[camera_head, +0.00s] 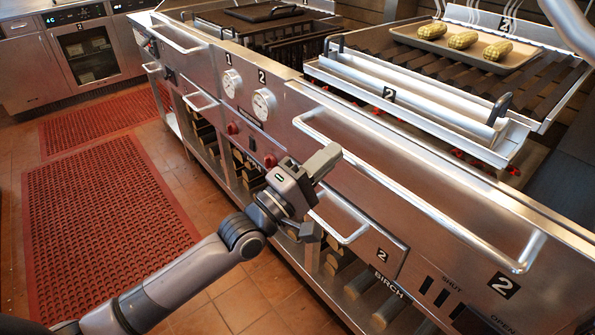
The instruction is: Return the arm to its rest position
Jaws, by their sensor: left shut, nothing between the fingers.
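My left arm comes in from the lower left. Its gripper (322,162) is shut and empty, with its fingers pointing up and to the right. It is in front of the char grill's steel front (300,130), below the gauges. I cannot tell whether it touches the grill. My right gripper is not in view.
A long handle (420,200) and a smaller handle (340,222) stick out from the grill front. Corn cobs lie on a tray (520,62) on the grate. Red mats (100,200) cover the tiled floor at left, where there is free room.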

